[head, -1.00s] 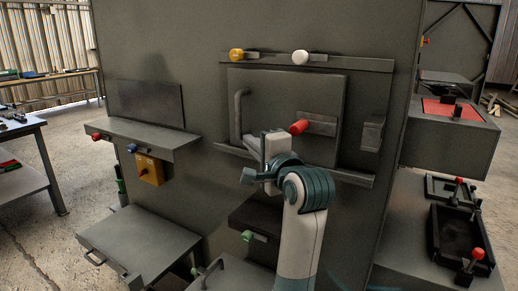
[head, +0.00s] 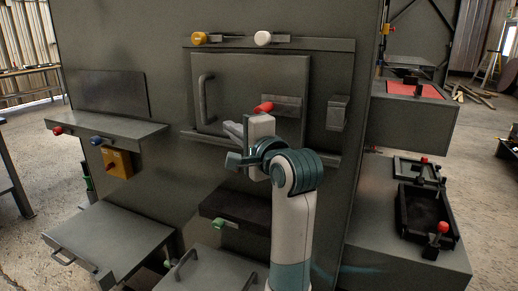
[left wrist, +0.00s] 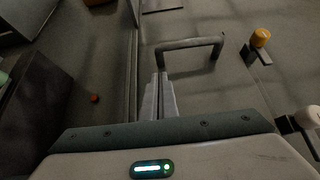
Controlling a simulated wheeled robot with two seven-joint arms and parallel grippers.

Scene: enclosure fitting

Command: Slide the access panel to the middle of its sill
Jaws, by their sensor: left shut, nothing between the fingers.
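The access panel (head: 240,78) is a grey upright plate in the head view, with a bar handle (head: 205,98) near its left edge. The handle also shows in the left wrist view (left wrist: 190,45). The panel's lower edge is at the sill (head: 200,137), a grey rail partly hidden by my arm. My left gripper (head: 229,128) is shut and empty in front of the panel's lower part, right of the handle. In the left wrist view its fingers (left wrist: 159,92) lie together just short of the handle's near end; I cannot tell whether they touch it. My right gripper is not in view.
A red knob (head: 264,107) sits by my gripper. A yellow knob (head: 199,38) and a white knob (head: 263,38) are on the upper rail. A grey block (head: 338,113) stands right of the panel. A shelf (head: 120,131) with knobs lies left; a drawer (head: 236,211) is below.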

